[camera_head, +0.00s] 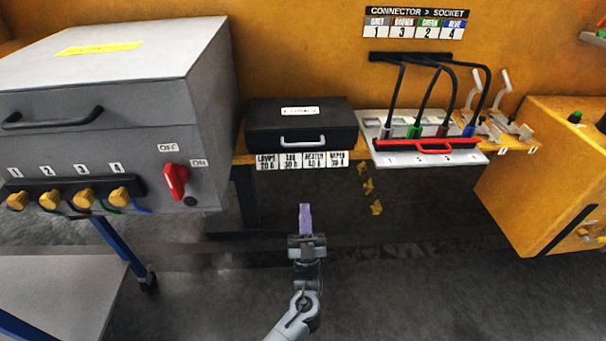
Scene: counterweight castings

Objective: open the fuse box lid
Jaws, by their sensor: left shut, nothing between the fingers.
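The fuse box (258,133) is a black case on the yellow bench, in the middle of the head view. Its lid (328,112) is down and has a small white label on top. A pale grey handle (302,140) is on its front. A row of white labels with ampere values hangs on the bench edge below it. My left gripper (305,214) has pale purple fingers and is shut and empty. It is below the fuse box in the picture, apart from the handle. My right gripper is not in view.
A grey cabinet (95,130) with yellow plugs and a red switch (175,181) stands at left. Right of the fuse box is a connector panel (385,158) with cables and a red bar handle (427,147). A yellow box (545,160) stands at far right.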

